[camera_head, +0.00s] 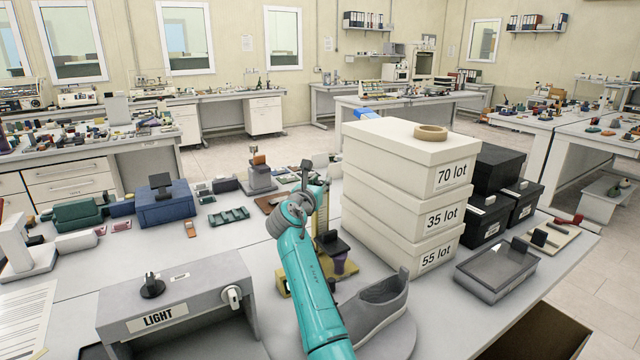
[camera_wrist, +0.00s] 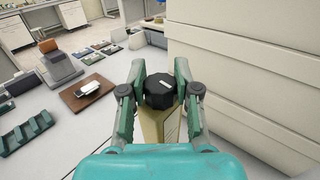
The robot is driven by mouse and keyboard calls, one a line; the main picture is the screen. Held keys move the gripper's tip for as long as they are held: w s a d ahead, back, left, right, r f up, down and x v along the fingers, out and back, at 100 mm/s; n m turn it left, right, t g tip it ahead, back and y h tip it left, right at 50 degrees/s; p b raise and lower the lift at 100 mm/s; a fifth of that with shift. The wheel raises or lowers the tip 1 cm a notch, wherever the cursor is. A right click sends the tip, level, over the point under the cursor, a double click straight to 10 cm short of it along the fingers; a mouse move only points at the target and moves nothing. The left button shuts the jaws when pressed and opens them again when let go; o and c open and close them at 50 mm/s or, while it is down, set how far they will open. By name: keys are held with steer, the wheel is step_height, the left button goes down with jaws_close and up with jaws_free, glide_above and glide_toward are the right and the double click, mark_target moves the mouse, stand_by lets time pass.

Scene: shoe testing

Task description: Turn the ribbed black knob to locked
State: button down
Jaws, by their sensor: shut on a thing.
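The ribbed black knob (camera_wrist: 159,91) has a faceted rim and a small white mark on its top face. It sits at the middle of the wrist view, on a beige stand (camera_wrist: 154,127) partly hidden below it. My gripper (camera_wrist: 160,78) is shut on the knob, with one finger on its left side and one on its right. In the head view my teal arm reaches over the bench and largely hides the knob. I cannot read a locked marking in either view.
White boxes (camera_head: 398,195) labelled 70, 35 and 55 lot stand close right of my gripper. A grey shoe (camera_head: 372,312) lies near my arm. A grey LIGHT box (camera_head: 180,305) with its own black knob (camera_head: 152,286) stands front left. A brown board (camera_wrist: 88,93) lies left.

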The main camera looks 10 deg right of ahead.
mark_target(320, 182)
steer(key=shift+m+g+h, duration=1.9)
steer(key=shift+h, duration=0.3)
steer(key=shift+f+m+g+h, duration=0.1)
steer(key=shift+m+g+h, duration=0.45)
steer(key=shift+g, duration=0.25)
steer(key=c, duration=0.8)
jaws_free()
step_height(320, 182, up, 10)
steer(key=shift+r, duration=0.1)
